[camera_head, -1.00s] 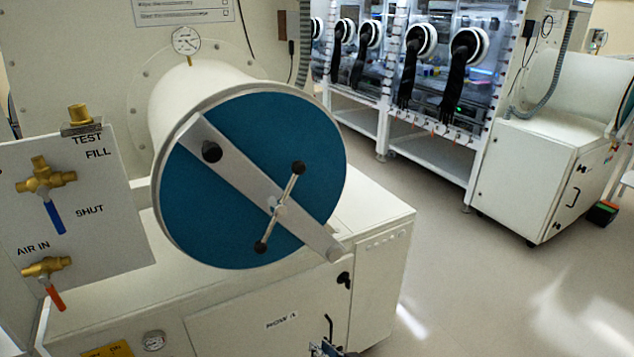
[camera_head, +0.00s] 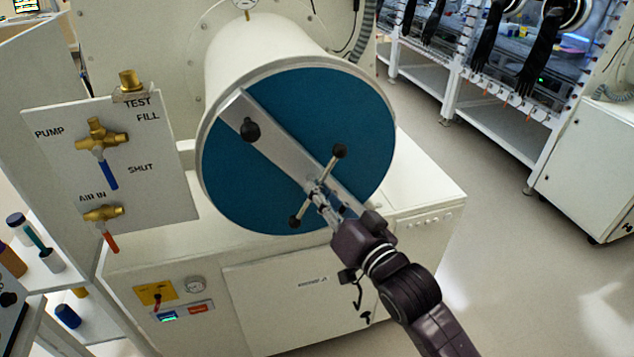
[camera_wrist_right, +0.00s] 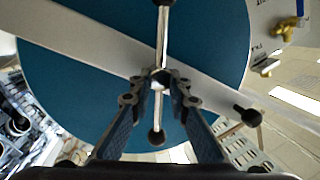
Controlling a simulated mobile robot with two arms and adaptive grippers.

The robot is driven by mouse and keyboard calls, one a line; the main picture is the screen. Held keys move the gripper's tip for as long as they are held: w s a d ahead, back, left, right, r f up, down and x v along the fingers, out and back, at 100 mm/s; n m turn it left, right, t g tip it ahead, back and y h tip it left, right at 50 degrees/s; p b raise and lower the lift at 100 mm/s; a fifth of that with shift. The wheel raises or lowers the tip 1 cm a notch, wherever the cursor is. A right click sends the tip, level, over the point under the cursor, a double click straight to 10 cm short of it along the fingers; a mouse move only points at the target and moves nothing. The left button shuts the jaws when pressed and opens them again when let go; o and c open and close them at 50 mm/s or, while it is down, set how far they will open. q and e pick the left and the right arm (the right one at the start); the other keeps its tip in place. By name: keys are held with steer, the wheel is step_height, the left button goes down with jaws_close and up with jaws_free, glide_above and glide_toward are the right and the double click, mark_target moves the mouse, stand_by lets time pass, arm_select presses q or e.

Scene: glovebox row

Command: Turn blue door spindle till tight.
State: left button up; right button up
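The blue round door (camera_head: 345,105) closes the end of a white cylinder, with a flat silver bar across it. The spindle (camera_head: 339,151) is a thin handle with two black knobs on the bar, tilted from upper right to lower left. My right gripper (camera_head: 317,190) is at the spindle hub. In the right wrist view, the spindle (camera_wrist_right: 162,35) stands nearly upright across the blue door (camera_wrist_right: 215,50). The fingers of my right gripper (camera_wrist_right: 159,82) lie on either side of the hub, apart. Contact cannot be told. My left gripper is not in view.
A valve panel (camera_head: 160,190) with brass valves and blue and red levers stands left of the door. A black knob (camera_head: 250,131) sits on the bar's upper left end. A white cabinet (camera_head: 280,290) is below. Open floor (camera_head: 500,270) lies to the right.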

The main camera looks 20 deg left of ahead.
steer(key=shift+x, duration=1.05)
steer(key=shift+c, duration=0.5)
jaws_close()
